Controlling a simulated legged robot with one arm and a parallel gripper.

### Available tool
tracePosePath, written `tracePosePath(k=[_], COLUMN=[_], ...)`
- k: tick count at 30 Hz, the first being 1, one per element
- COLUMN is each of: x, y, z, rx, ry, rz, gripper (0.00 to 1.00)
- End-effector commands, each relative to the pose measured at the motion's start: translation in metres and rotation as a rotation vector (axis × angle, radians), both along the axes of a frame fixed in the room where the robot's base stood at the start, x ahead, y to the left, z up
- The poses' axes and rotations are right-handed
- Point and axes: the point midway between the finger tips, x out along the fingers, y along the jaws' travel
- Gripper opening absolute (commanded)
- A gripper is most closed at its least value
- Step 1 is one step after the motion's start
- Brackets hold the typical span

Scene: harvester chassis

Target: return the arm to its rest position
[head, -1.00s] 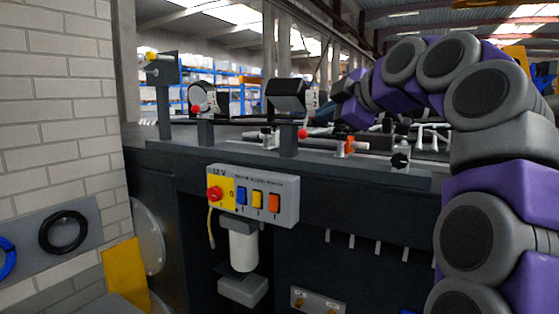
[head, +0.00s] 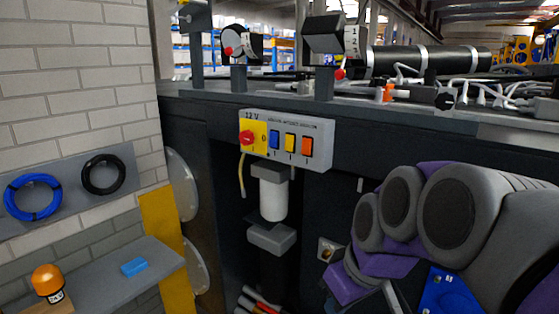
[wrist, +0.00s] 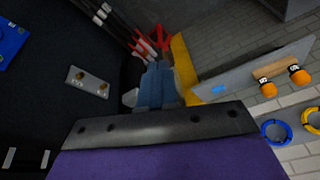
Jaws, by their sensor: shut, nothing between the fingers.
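My arm is folded low at the right of the head view, in front of the machine's dark lower side. My gripper (wrist: 155,128) shows as a dark bar with a purple body along the bottom of the wrist view. It is shut and holds nothing. In the head view the end of the arm (head: 345,283) is low, below and right of the white filter cylinder (head: 273,198), and partly cut off or hidden. The fingertips are not clearly seen.
The 12 V switch box (head: 288,138) is on the chassis (head: 400,125). A shelf (head: 125,272) at the left bears an orange beacon (head: 48,281) and a blue block (head: 134,267).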

Motion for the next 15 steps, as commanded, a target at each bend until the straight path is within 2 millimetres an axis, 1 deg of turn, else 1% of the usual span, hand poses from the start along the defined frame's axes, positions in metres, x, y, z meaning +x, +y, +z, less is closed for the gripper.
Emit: tracePosePath(k=[1,3,5,6,8,9,12,15], x=[-0.021,-0.048,-0.073,-0.089,-0.113,-0.128,-0.162,-0.185], y=[-0.004,-0.009,-0.013,-0.017,-0.022,-0.025,-0.035,-0.041], z=[-0.023,-0.052,-0.077,-0.091,-0.113,-0.126,-0.152,-0.170], rx=[-0.014,-0.036,-0.057,-0.073,-0.097,-0.113,-0.149,-0.174], ry=[0.052,0.126,0.186,0.220,0.275,0.308,0.371,0.416], rz=[-0.045,-0.113,-0.173,-0.213,-0.273,-0.312,-0.395,-0.454], gripper=[0.00,0.00,0.00,0.00,0.00,0.00,0.00,0.00])
